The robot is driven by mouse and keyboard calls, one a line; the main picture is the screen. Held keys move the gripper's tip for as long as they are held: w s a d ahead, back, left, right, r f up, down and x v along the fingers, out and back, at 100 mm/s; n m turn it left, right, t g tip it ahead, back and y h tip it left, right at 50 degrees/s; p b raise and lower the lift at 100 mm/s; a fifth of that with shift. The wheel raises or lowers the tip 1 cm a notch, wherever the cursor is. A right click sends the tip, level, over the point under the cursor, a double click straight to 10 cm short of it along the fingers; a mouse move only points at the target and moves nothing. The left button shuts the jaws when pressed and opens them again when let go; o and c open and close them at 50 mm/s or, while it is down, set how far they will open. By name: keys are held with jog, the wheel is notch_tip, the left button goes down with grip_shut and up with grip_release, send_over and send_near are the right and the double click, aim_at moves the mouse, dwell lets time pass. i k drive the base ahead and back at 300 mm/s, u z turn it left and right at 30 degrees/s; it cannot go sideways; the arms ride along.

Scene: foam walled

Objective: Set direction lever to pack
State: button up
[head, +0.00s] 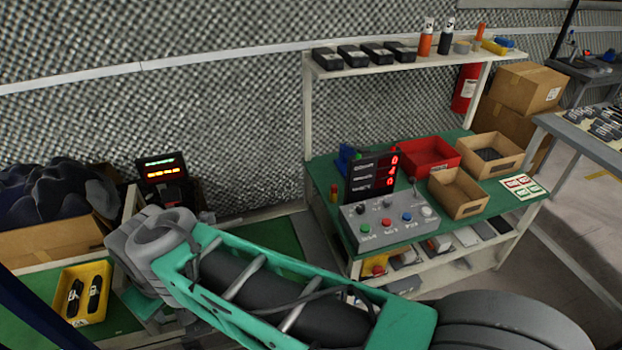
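A grey control box (352,222) stands on the green-topped workbench (325,185), right of centre in the head view. Its sloped face carries several coloured buttons, knobs and small switches. A thin dark stalk (414,186) rises at its back right; I cannot tell whether this is the direction lever. The labels and lever position are too small to read. A black display (372,177) with red digits stands behind the box. My arm crosses the foreground below and left of the box. My gripper cannot be made out.
A red bin (432,157) and cardboard trays (457,192) sit right of the box. A shelf (420,60) with black cases and bottles is above. A yellow bin (82,292) is at lower left.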

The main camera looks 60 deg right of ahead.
aim_at(411, 180)
jog(key=z, duration=2.7)
jog(key=k, duration=0.5)
jog(key=z, duration=0.65)
jog(key=i, duration=0.8)
jog(key=u, duration=2.45)
